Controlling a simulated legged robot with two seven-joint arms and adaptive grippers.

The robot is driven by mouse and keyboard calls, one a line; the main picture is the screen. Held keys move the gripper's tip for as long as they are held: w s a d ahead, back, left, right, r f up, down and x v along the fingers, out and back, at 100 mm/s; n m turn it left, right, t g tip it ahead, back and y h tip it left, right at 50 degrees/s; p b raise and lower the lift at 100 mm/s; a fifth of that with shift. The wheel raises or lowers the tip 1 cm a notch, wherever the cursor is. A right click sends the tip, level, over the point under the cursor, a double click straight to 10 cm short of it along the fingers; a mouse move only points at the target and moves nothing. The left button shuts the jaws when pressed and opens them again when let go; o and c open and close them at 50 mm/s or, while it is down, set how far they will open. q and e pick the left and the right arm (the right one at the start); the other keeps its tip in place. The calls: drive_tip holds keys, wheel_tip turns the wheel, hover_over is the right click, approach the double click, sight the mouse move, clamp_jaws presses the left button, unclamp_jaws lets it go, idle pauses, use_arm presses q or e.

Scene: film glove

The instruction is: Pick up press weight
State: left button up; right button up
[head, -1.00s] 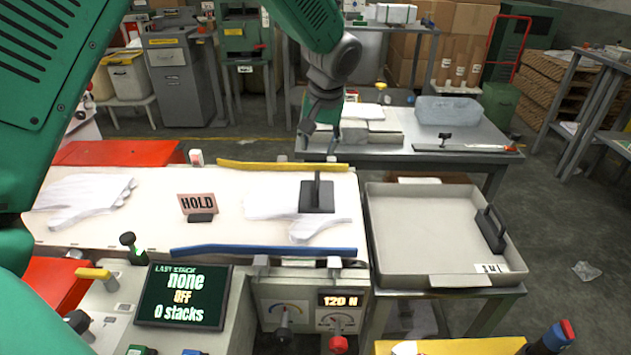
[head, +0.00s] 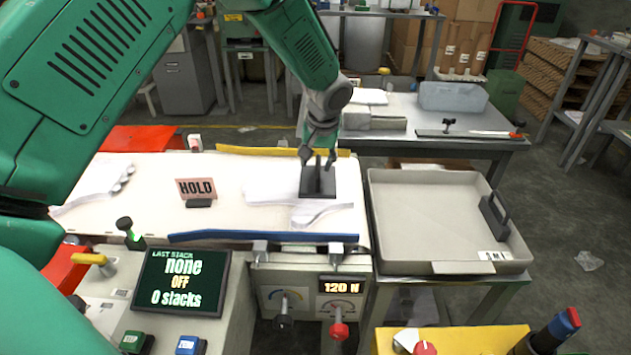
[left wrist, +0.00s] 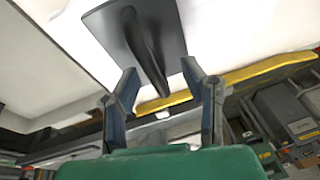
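The press weight (head: 318,184) is a dark square plate with an upright handle, resting on the white glove film at the right part of the bed. It also shows in the left wrist view (left wrist: 107,32). My left gripper (head: 319,160) is open at the top of the handle, its fingers spread to either side. In the left wrist view the left gripper (left wrist: 160,78) has its two fingertips apart near the handle's end, with a gap visible. Whether a finger touches the handle cannot be told. My right gripper is not in view.
Yellow (head: 280,151) and blue (head: 262,237) strips edge the bed. A screen (head: 182,282) is in front.

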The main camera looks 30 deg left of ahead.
use_arm(q)
drive_tip(key=shift+w+d+f, duration=0.15)
drive_tip(key=shift+f, duration=0.65)
drive_tip(key=shift+w+d+f, duration=0.1)
drive_tip(key=shift+d, duration=0.15)
drive_tip(key=c, duration=0.4)
drive_tip(key=shift+a, duration=0.2)
clamp_jaws()
drive_tip(key=shift+a+f, duration=0.1)
drive_tip(key=shift+a, duration=0.2)
drive_tip(key=shift+d, duration=0.3)
